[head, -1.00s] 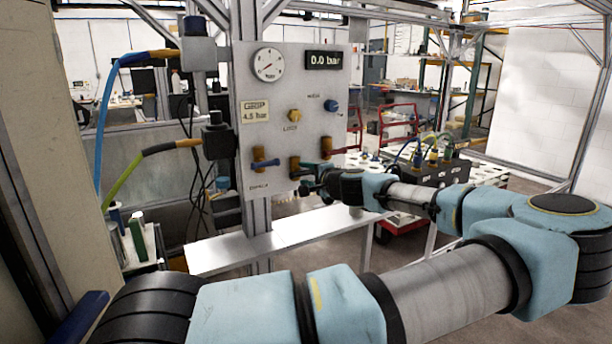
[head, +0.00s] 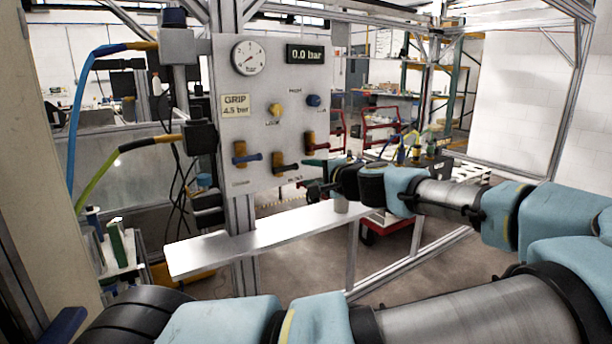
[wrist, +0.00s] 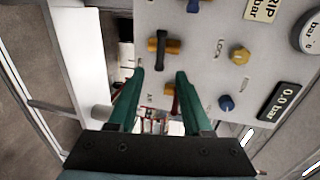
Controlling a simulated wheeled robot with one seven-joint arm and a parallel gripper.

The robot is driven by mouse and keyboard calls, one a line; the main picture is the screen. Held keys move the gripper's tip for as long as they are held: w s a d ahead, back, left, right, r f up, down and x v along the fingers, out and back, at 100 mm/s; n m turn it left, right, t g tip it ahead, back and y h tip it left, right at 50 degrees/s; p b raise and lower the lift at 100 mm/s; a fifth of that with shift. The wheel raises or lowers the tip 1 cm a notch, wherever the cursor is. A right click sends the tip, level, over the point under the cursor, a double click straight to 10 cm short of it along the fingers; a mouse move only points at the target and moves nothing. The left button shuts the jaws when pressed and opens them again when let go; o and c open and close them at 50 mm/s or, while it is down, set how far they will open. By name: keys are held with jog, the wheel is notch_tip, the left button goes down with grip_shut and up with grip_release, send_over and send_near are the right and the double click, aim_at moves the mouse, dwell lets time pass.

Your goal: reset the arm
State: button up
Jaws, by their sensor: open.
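My gripper (head: 312,176) is open, in front of the lower right part of the grey control panel (head: 225,75). In the wrist view, the two green fingers of my gripper (wrist: 161,75) are spread wide with nothing held between them. A valve with a black handle (head: 288,168) and orange body is left of my gripper in the head view. It also shows just beyond the fingertips in the wrist view (wrist: 158,48), apart from them. My arm (head: 447,197) reaches in from the right.
The panel also carries a blue-handled valve (head: 247,158), a red-handled valve (head: 309,142), a yellow knob (head: 275,109), a blue knob (head: 313,100), a gauge (head: 249,57) and a display (head: 306,54) reading 0.0 bar. A metal shelf (head: 215,252) lies below. Hoses hang at left.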

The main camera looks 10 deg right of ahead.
jog(key=s+a+f+n+g, duration=0.4)
jog(key=a+f+g, duration=0.1)
jog(key=a+f, duration=0.4)
jog(key=s+a+f+n+g, duration=0.35)
jog(key=a+f+g, duration=0.25)
jog(key=a+f, duration=0.4)
jog(key=s+d+n+g+h, duration=0.1)
jog(key=s+n+g+h, duration=0.2)
jog(key=s, duration=0.4)
jog(key=s+d+r+n+t+h, duration=0.1)
jog(key=s+r+h, duration=0.3)
jog(key=r, duration=0.6)
jog(key=shift+s, duration=0.3)
